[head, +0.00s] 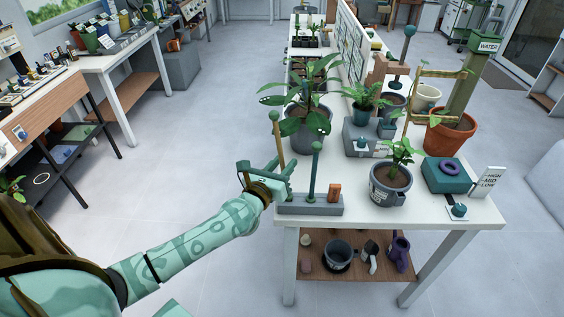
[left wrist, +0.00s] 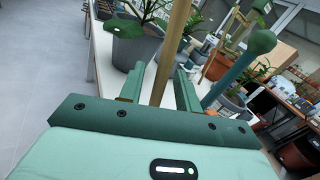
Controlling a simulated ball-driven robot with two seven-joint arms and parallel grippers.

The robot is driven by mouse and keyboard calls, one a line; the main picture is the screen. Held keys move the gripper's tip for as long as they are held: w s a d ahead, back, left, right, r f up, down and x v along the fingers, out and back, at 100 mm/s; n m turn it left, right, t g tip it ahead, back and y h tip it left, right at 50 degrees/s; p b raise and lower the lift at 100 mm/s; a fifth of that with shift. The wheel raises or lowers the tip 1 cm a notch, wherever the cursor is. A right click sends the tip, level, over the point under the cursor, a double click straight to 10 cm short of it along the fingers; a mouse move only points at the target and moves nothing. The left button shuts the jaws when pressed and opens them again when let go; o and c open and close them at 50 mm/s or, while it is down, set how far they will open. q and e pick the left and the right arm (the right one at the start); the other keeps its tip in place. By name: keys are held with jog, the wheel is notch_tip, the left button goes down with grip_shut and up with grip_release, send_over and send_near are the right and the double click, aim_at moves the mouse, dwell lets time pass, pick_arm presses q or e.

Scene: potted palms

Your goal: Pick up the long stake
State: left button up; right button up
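The long stake is a tan upright rod (head: 279,138) with a green knob on top, at the left end of a grey holder block (head: 322,205) on the white table's near left corner. A shorter green stake (head: 314,172) with a round knob stands in the same block. My left gripper (head: 272,174) is beside the block at the long stake. In the left wrist view the long stake (left wrist: 175,38) passes between the two open fingers (left wrist: 160,82), with a gap visible on each side. The stake's lower end is hidden. My right gripper is not in view.
A large potted plant (head: 308,130) stands just behind the stakes. A grey pot (head: 389,190) with a seedling is to the right, near a teal box (head: 446,176). A shelf (head: 352,258) below holds pots and tools. The floor left of the table is clear.

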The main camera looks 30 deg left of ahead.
pick_arm(q)
grip_shut()
